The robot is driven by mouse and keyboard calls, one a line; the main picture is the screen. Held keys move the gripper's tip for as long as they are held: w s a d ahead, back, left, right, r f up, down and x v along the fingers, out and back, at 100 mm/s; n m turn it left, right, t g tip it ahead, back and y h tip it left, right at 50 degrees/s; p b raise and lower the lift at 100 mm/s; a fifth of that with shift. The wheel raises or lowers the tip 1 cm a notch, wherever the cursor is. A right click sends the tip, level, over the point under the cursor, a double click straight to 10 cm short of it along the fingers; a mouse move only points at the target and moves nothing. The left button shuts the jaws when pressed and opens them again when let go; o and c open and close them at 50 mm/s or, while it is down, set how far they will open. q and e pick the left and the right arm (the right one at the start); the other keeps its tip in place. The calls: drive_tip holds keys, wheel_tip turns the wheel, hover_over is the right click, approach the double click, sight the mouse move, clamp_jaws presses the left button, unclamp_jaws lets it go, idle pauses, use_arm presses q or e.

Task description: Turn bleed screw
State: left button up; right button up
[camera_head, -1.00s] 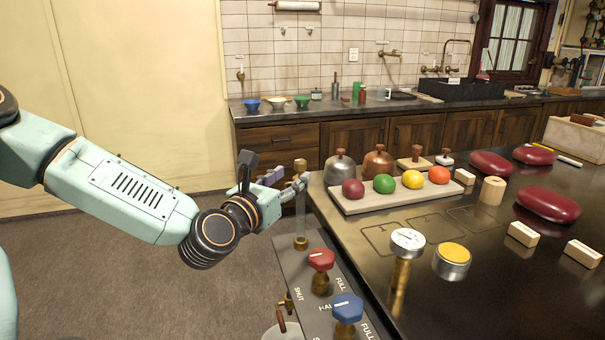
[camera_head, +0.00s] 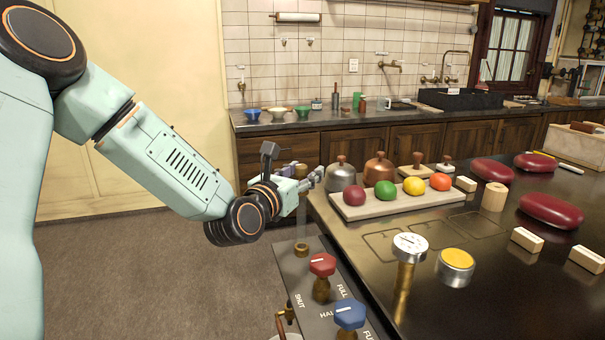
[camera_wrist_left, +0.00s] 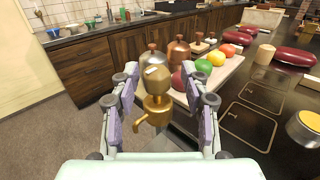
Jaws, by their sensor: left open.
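A brass fitting (camera_wrist_left: 157,108) with a rounded head and a slotted, pale-marked top stands between the fingers of my left gripper (camera_wrist_left: 160,78) in the left wrist view; I take it for the bleed screw. The purple-padded fingers are open on either side of it, with gaps showing. In the head view my left gripper (camera_head: 308,184) is at the top of a clear upright tube with a brass base (camera_head: 301,249), and it mostly hides the fitting. My right gripper is not in view.
A red knob (camera_head: 322,264) and a blue knob (camera_head: 349,314) stand on the grey panel (camera_head: 289,270) below. Two bell-shaped metal weights and a tray (camera_head: 370,210) of coloured balls are close at the right.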

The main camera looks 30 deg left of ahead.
use_arm(q)
drive_tip(key=shift+a+f, duration=0.1)
drive_tip(key=shift+a, duration=0.15)
drive_tip(key=c, duration=0.3)
drive_tip(key=shift+d, duration=0.15)
drive_tip(key=c, duration=0.5)
clamp_jaws()
